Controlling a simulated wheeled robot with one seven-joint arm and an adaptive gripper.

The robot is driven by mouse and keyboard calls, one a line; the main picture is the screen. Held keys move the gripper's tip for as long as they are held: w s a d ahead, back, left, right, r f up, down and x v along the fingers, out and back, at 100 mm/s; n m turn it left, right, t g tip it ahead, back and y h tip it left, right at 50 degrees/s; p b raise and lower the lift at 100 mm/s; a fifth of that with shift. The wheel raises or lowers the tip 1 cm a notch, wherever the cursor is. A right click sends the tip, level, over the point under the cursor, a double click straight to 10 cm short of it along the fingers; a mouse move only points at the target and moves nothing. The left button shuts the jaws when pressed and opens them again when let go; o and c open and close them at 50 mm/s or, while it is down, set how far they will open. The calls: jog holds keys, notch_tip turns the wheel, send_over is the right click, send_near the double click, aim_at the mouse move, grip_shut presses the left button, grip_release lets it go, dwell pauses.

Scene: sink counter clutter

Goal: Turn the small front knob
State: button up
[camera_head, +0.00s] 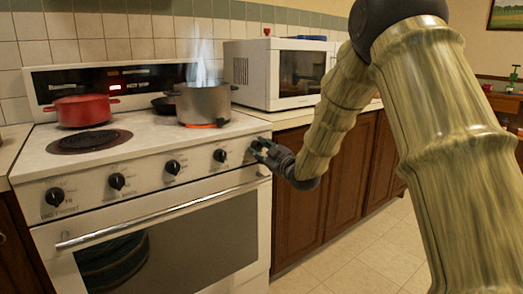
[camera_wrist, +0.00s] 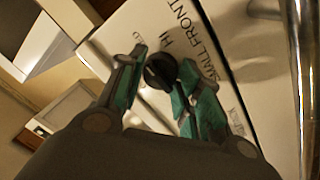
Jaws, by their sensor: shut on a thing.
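The small front knob (camera_wrist: 158,72) is a round black knob on the stove's white front panel. The lettering "SMALL FRONT" and "HI" shows beside it in the wrist view. My gripper (camera_head: 262,150) is at the right end of the panel in the head view and largely hides this knob there. In the wrist view its green-padded fingers stand on either side of the knob and are shut on it. The knob's pointer direction is hard to make out.
Several other black knobs, such as one nearby (camera_head: 220,156), line the panel. The oven handle (camera_head: 160,212) runs below. A steaming grey pot (camera_head: 203,105) stands on a glowing burner and a red pot (camera_head: 83,111) at the left. A microwave (camera_head: 255,75) sits on the right counter.

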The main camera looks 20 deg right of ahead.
dwell(0.4)
jog(key=o, duration=1)
jog(key=shift+o, duration=0.2)
jog(key=v, duration=1.2)
jog(key=shift+f, duration=0.1)
